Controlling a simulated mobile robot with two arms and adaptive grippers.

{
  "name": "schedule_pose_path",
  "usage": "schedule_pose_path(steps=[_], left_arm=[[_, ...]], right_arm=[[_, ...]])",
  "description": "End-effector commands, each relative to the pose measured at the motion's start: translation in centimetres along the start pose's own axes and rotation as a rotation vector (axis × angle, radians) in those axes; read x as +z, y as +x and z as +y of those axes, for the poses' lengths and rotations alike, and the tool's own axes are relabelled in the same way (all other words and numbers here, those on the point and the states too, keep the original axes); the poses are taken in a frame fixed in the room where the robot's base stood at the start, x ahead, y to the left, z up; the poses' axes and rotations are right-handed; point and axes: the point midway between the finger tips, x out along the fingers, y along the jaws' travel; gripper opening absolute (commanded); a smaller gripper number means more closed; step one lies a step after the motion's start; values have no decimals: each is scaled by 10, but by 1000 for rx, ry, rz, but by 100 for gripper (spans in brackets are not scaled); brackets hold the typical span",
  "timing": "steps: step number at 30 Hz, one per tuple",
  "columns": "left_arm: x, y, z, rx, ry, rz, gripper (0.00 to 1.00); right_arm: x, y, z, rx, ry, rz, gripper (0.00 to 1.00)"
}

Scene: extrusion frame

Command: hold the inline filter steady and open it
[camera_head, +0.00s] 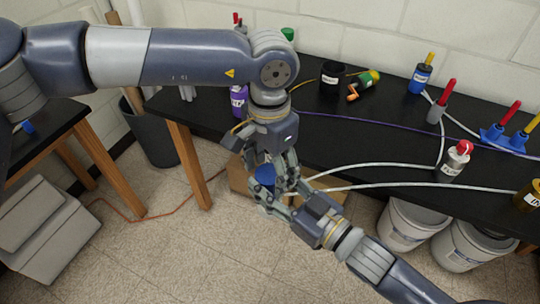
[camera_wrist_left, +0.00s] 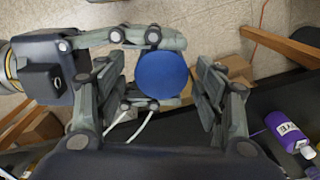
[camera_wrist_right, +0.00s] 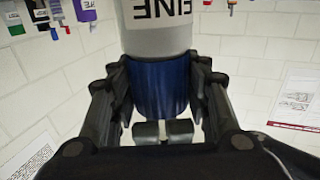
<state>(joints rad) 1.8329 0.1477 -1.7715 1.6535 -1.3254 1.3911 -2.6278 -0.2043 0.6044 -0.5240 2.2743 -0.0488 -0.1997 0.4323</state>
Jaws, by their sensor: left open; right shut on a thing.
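The inline filter shows in the right wrist view as a grey cylinder (camera_wrist_right: 158,35), its "FINE" label upside down, with a dark blue ribbed end (camera_wrist_right: 160,90). My right gripper (camera_wrist_right: 160,100) is shut on the blue end. In the left wrist view that end is a round blue disc (camera_wrist_left: 161,74). In the head view the blue end (camera_head: 265,174) is small between both grippers, and the grey body is mostly hidden.
A black bench (camera_head: 390,140) runs behind the grippers. It holds a black cup (camera_head: 331,77), a red-capped bottle (camera_head: 454,161), a purple bottle (camera_head: 238,100), blue fittings and pale hoses. White buckets (camera_head: 410,225) and a cardboard box (camera_head: 240,178) stand below. Open floor lies in front.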

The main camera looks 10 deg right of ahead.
Motion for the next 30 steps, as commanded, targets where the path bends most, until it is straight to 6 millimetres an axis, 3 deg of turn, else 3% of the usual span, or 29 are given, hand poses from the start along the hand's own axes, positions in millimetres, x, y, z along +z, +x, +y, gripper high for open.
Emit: schedule_pose_path(steps=[7,18,19,25,28,29,30], left_arm=[[0,32,1,2,0,0,63],[0,39,1,3,-1,2,63],[0,39,1,3,-1,2,61],[0,38,1,4,-1,2,16],[0,38,2,5,0,2,16],[0,38,2,6,0,2,47],[0,38,2,6,0,2,56]], right_arm=[[-1,0,0,0,0,2,0],[-1,0,0,0,0,2,0],[-1,0,0,0,0,2,0],[-1,0,0,0,0,2,0],[-1,0,0,0,0,3,0],[-1,0,0,0,0,3,0],[-1,0,0,0,0,3,0]])
